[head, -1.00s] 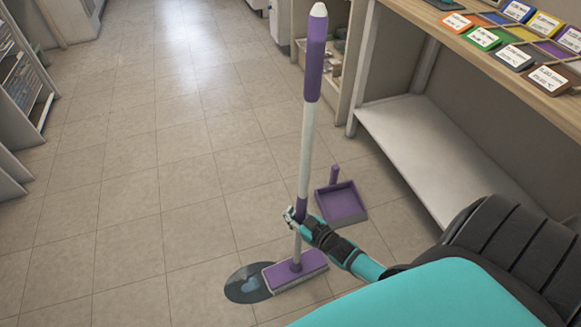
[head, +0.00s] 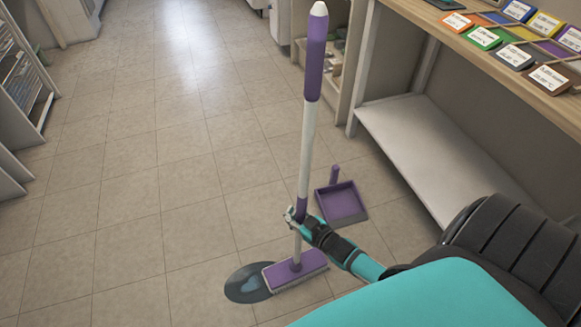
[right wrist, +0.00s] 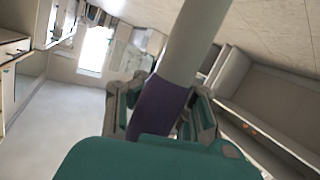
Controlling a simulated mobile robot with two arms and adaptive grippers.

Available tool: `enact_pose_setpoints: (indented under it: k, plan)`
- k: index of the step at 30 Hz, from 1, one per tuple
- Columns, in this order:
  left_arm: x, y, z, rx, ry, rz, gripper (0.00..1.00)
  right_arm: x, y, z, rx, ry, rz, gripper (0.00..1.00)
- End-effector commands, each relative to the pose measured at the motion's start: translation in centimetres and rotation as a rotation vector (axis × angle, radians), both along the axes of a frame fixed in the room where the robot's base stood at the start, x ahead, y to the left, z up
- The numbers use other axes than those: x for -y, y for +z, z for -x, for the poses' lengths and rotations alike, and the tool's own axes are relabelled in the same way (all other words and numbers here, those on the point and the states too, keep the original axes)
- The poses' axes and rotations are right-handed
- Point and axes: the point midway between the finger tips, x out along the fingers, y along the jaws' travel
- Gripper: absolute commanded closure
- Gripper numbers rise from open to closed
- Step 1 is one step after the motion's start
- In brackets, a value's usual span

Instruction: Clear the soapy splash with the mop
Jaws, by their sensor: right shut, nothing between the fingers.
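The mop (head: 308,142) stands nearly upright, with a white pole and a purple upper grip. Its flat purple head (head: 296,269) rests on the floor, over the right edge of the dark soapy splash (head: 246,284), which has a pale patch. My left gripper is not in view.
A purple dustpan (head: 341,203) lies on the floor right of the mop. A wooden counter (head: 470,50) with coloured labelled boxes and a low white shelf (head: 425,150) stand at the right. Shelving (head: 22,85) is at the far left. The tiled floor left of the mop is clear.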

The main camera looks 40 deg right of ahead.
Motion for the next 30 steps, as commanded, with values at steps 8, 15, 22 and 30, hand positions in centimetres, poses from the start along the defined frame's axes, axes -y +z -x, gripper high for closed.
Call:
enact_pose_setpoints:
  k: [8, 15, 22, 30]
  plan:
    - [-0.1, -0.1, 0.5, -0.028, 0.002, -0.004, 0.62, 1.7, -0.2, 0.6, -0.005, -0.001, 0.003, 1.0]
    - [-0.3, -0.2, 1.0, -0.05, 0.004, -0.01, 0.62, 3.1, -0.2, 1.0, -0.003, -0.001, 0.003, 1.0]
    - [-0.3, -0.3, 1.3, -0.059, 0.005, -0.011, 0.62, 3.1, -0.2, 1.0, -0.003, -0.001, 0.002, 1.0]
    - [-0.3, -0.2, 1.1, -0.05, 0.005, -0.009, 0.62, 3.1, -0.2, 1.0, -0.003, -0.001, 0.002, 1.0]
